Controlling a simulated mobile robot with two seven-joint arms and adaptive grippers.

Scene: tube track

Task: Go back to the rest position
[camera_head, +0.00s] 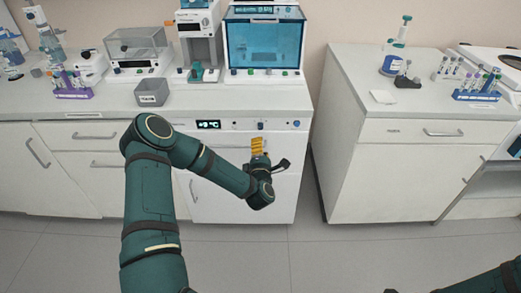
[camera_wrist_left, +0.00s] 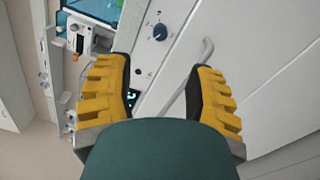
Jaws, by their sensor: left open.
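My left arm comes in from the lower left, and its gripper (camera_head: 258,150) is in front of the white counter's cabinet front, near a panel with knobs and a display. In the left wrist view the two yellow and black fingers of my left gripper (camera_wrist_left: 164,90) stand wide apart with nothing between them. A drawer handle and a knob show beyond the fingers. Only a dark green part of my right arm shows at the lower right corner of the head view; its gripper's fingers cannot be made out.
The left counter (camera_head: 225,97) holds a purple tube rack (camera_head: 73,90), a grey bin (camera_head: 151,92) and a teal-windowed machine (camera_head: 264,42). The right counter (camera_head: 365,75) holds a blue tube rack (camera_head: 477,96) and a white pad (camera_head: 383,97). A narrow gap separates the counters. The floor (camera_head: 330,255) in front is clear.

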